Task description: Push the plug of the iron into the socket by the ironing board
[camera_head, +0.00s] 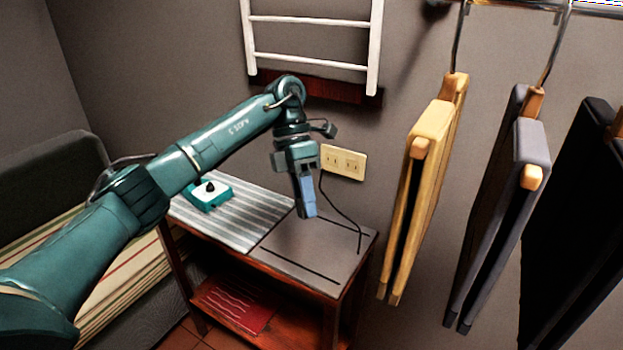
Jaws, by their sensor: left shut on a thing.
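The cream socket plate (343,162) is on the grey wall behind the table. My left gripper (307,208) points down in front of the wall, left of the socket and above the table. Its fingers are shut on the plug, which they mostly hide. A thin dark cord (342,215) runs from beside the gripper down to the tabletop. The teal and white iron (212,197) rests on the striped ironing board (250,225), left of the gripper. The plug appears apart from the socket. My right gripper is out of view.
A white rack (310,60) is on the wall above. The table's grey right part (300,255) is mostly clear. A red book (235,303) lies on the lower shelf.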

